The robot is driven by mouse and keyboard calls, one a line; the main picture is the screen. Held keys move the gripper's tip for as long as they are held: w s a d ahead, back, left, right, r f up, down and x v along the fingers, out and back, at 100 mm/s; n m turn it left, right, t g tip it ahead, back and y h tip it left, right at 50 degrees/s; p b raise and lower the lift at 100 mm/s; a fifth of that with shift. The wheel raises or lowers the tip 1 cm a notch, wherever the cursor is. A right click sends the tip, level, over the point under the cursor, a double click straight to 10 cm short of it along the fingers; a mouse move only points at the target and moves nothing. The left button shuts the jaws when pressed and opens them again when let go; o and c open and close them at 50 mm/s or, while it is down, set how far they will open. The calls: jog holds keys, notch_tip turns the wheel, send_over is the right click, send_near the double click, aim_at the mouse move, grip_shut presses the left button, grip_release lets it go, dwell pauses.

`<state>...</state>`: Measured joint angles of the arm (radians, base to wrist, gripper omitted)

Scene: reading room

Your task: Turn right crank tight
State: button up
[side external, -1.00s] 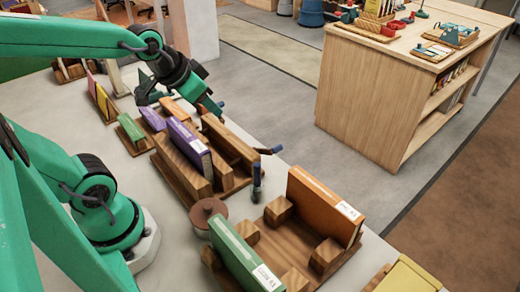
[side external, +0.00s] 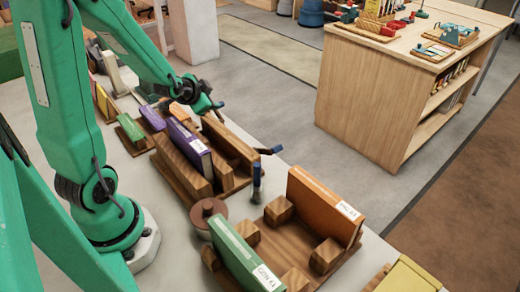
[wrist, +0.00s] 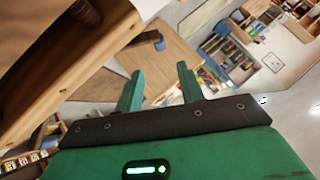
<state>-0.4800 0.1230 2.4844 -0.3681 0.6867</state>
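A wooden book press (side external: 228,150) stands on the pale table with a purple book (side external: 188,138) between its boards. Two cranks with dark blue handles show along its right side: one crank (side external: 271,150) at the near end and one crank (side external: 218,105) at the far end. My gripper (side external: 208,111) is low beside the far crank, its fingertips small and partly hard to make out. In the wrist view my gripper (wrist: 158,80) has its two green fingers apart with nothing between them. A blue crank handle (wrist: 160,45) lies beyond the fingertips, apart from them.
A wooden stand with an orange book (side external: 322,205) and a green book (side external: 240,255) stands nearer the camera. The floor right of the table is clear up to a wooden cabinet (side external: 350,105).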

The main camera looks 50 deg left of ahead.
aim_at(222, 103)
jog(key=shift+a+f, duration=0.15)
jog(key=shift+a, duration=0.1)
jog(key=shift+w, duration=0.1)
jog(key=shift+x, duration=3.85)
grip_shut()
